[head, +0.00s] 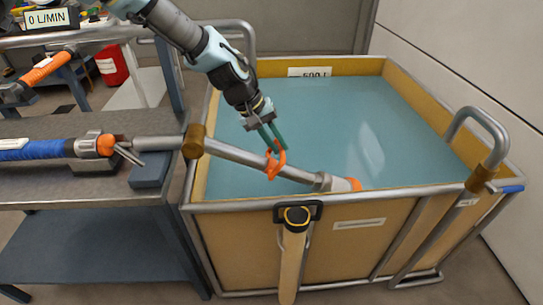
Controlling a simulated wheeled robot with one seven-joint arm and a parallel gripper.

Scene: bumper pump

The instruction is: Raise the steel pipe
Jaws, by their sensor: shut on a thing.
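The steel pipe (232,153) runs from a brass-coloured joint (194,141) at the tank's left rim, slanting down to the right across the tank. An orange loop (270,172) sits on the pipe about midway. My gripper (275,148), with green fingers, reaches down from above and is shut on the orange loop. The exact contact is small and partly hidden by the fingers.
A wood-sided tank (350,205) of blue-green water has a metal rim. A black-and-yellow fitting with a tan hose (293,250) hangs on its front. A bent metal pipe (490,135) stands at the right corner. A workbench (75,185) with a blue-wrapped pipe (45,149) is left.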

